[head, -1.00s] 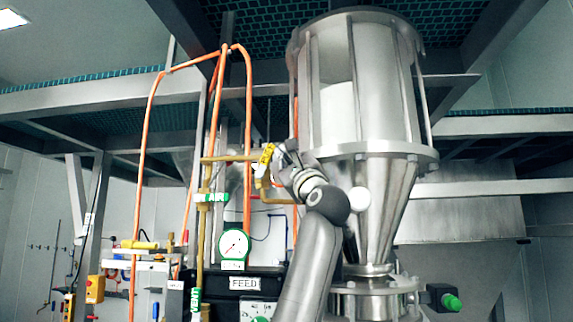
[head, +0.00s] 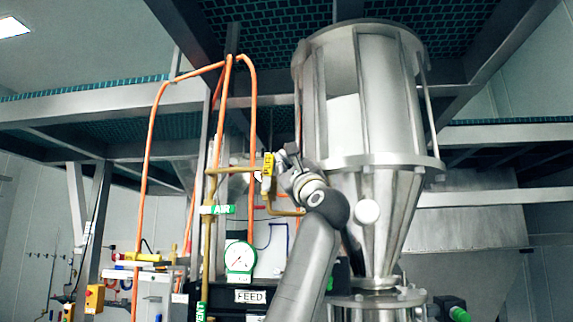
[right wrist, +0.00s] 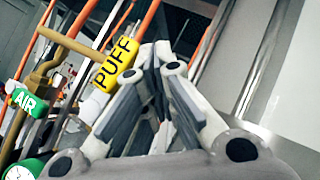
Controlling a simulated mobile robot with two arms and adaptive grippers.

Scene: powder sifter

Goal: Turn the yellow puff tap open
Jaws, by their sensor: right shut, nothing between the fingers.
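The yellow puff tap (head: 268,171) is a bar handle on the brass pipework, left of the big steel hopper. It stands close to upright in the head view. In the right wrist view the handle (right wrist: 115,65) shows large, with the word PUFF on it, slanting up to the right. My right gripper (head: 283,160) is shut and empty, just right of the handle's upper part. In the right wrist view the closed fingertips (right wrist: 156,55) are right beside the handle; I cannot tell whether they touch it. My left gripper is not in view.
The steel hopper (head: 372,100) stands close on the right of my right arm. Orange hoses (head: 251,110), brass pipes (head: 208,245) with a green AIR label (head: 221,210), and a dial gauge (head: 240,257) crowd the left. A FEED panel (head: 250,297) is below.

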